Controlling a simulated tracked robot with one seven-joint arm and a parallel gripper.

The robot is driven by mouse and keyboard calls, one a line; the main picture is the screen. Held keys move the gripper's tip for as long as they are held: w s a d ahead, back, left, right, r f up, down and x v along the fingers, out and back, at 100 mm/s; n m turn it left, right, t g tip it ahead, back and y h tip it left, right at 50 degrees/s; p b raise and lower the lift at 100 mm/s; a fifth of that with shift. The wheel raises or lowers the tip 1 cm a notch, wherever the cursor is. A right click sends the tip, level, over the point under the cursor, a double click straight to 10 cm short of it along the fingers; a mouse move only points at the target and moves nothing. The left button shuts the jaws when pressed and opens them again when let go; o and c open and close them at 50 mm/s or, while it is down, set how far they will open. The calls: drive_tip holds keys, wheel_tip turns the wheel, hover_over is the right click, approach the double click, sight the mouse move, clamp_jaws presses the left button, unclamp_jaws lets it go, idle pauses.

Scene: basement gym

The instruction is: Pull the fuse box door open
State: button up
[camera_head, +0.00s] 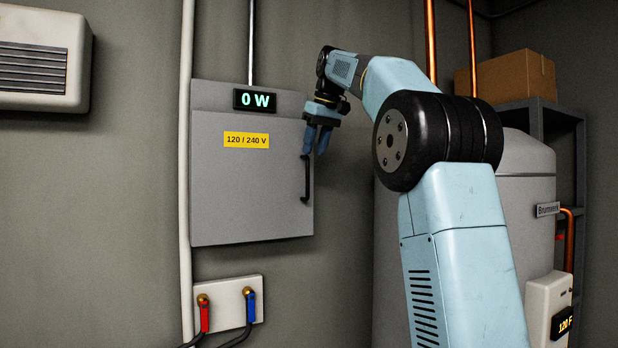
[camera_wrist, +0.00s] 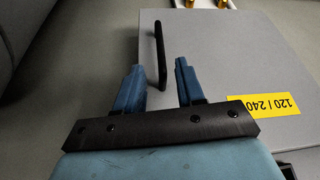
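The grey fuse box (camera_head: 215,92) hangs on the wall at the left, and its door (camera_head: 245,195) looks shut. The door has a yellow 120 / 240 V label (camera_head: 246,140) and a dark vertical handle (camera_head: 307,180) near its right edge. My gripper (camera_head: 316,150) points down at the top end of the handle. In the wrist view its two blue fingers (camera_wrist: 158,66) are apart, with one end of the handle (camera_wrist: 158,50) appearing between them. Neither finger visibly grips it. I cannot tell the exact depth gap to the handle.
Below is a valve plate (camera_head: 228,302) with red and blue levers. A pale pipe (camera_head: 186,150) runs along the box's left side. A grey tank (camera_head: 525,180) and a shelf with a cardboard box (camera_head: 515,77) stand at right.

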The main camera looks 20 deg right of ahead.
hover_over(308, 194)
drive_tip(key=f, duration=0.8)
drive_tip(key=shift+w+f, duration=0.3)
drive_tip(key=shift+w, duration=0.1)
drive_tip(key=shift+c, duration=0.2)
clamp_jaws()
drive_tip(key=shift+d, duration=0.1)
